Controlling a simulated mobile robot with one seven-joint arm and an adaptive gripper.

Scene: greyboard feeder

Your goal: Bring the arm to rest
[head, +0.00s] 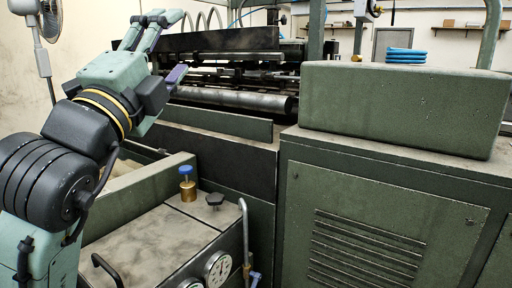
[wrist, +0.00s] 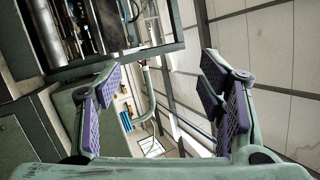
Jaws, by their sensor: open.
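My gripper (head: 160,30) is raised at the upper left in the head view, in front of the feeder machine's rollers (head: 235,98). Its fingers point up and away to the right. In the wrist view my gripper (wrist: 165,95) shows two pairs of fingers with purple ribbed pads, spread wide apart. Nothing is between the pads. The machine's dark frame and rollers (wrist: 75,25) show beyond the fingers at the upper left of the wrist view.
A green machine housing (head: 400,110) with a louvred cabinet (head: 370,245) fills the right. A blue coiled hose (head: 405,56) lies on top. A fan (head: 48,18) stands at the left.

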